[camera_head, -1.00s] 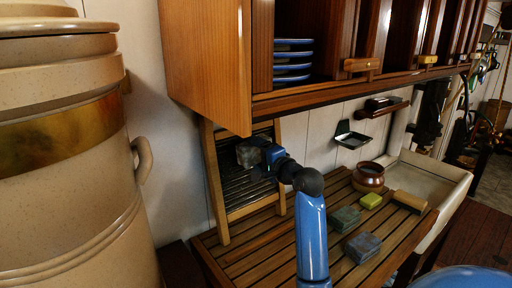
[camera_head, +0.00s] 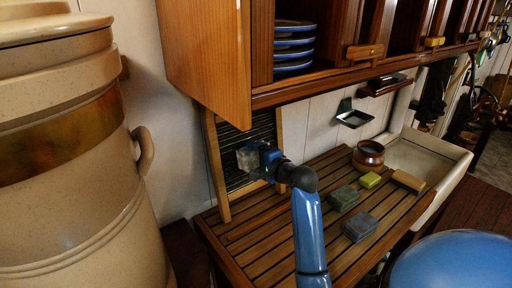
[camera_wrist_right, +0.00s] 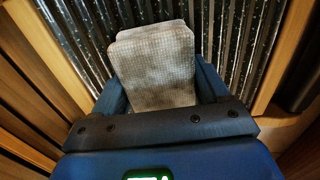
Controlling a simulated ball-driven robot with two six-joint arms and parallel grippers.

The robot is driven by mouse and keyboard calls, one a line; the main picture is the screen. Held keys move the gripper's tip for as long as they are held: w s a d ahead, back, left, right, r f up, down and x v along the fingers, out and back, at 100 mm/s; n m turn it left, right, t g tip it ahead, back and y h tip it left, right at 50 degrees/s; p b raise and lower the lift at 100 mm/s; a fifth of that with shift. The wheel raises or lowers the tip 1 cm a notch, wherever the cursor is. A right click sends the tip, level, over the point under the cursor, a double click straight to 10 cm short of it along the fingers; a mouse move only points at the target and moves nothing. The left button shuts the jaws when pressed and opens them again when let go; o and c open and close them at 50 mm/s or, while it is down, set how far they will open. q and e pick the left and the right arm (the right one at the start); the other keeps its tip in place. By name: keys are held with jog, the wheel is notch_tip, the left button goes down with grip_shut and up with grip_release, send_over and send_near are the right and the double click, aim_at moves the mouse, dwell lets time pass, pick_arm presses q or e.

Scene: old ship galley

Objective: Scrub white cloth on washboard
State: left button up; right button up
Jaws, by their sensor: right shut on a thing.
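The washboard (camera_head: 236,145) leans upright against the wall at the back left of the slatted drainboard; it has a wooden frame and a ribbed metal face. My right gripper (camera_head: 255,158) is in front of the ribbed face, shut on the folded white cloth (camera_head: 246,159). In the right wrist view the cloth (camera_wrist_right: 153,65) is a greyish-white waffle-weave pad between the two blue fingers, with the ribbed metal (camera_wrist_right: 235,45) right behind it. I cannot tell whether the cloth touches the ribs. My left gripper is not in view.
On the drainboard (camera_head: 262,238) are two grey-green blocks (camera_head: 344,198) (camera_head: 360,228), a yellow-green block (camera_head: 370,180), a tan block (camera_head: 408,181) and a brown pot (camera_head: 368,155). A sink (camera_head: 436,158) lies right. A cabinet (camera_head: 204,50) overhangs the washboard; a large crock (camera_head: 75,200) stands left.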

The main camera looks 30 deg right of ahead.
aim_at(248, 133)
notch_tip(248, 133, up, 2)
jog(key=shift+r+p, duration=0.15)
jog(key=shift+p, duration=0.45)
jog(key=shift+w+d+r+p, duration=0.25)
jog(key=shift+w+r+p, duration=0.1)
jog(key=shift+w, duration=0.05)
jog(key=r+p, duration=0.3)
jog(key=shift+w+r, duration=0.25)
jog(key=shift+w, duration=0.05)
jog(key=shift+s+f+b, duration=0.85)
jog(key=shift+f+b, duration=1.65)
jog(key=shift+f, duration=3.1)
pick_arm(q)
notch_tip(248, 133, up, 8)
jog(key=p, duration=0.7)
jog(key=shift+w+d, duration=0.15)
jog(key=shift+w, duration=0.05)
pick_arm(e)
jog(key=shift+w+r, duration=0.2)
jog(key=shift+r, duration=1.05)
jog(key=shift+w+r, duration=0.15)
jog(key=shift+r, duration=1.15)
jog(key=shift+w+r, duration=0.2)
jog(key=shift+r, duration=1.05)
pick_arm(q)
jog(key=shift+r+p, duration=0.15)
jog(key=shift+p, duration=0.2)
pick_arm(e)
jog(key=shift+r, duration=0.1)
